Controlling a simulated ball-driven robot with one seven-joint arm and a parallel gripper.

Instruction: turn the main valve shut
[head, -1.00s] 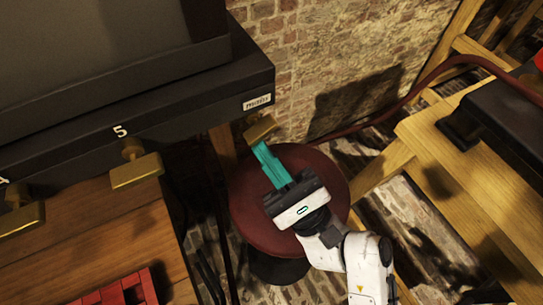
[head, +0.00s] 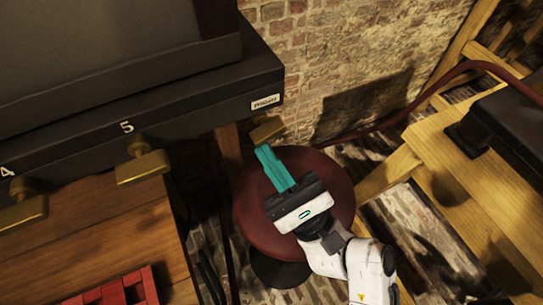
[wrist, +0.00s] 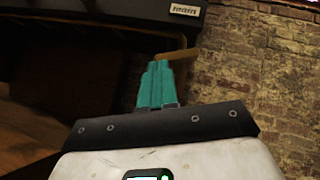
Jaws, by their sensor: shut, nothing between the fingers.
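The main valve's brass handle (head: 268,129) sticks out under the right end of the black bench top, below a white label (head: 265,102) that seems to read "main". It also shows in the wrist view (wrist: 181,54), running to the right from just beyond my fingertips. My gripper (head: 262,150) has teal fingers, shut together and empty. Their tips are just below and slightly left of the handle in the head view. In the wrist view the fingertips (wrist: 158,66) overlap the handle's left end; I cannot tell whether they touch it.
Other brass handles hang at left, one under the number 5 (head: 142,163) and one under 4 (head: 22,207). A round dark red stool (head: 334,185) stands below my gripper. A brick wall (head: 330,60) is behind, and wooden steps (head: 445,165) are at right.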

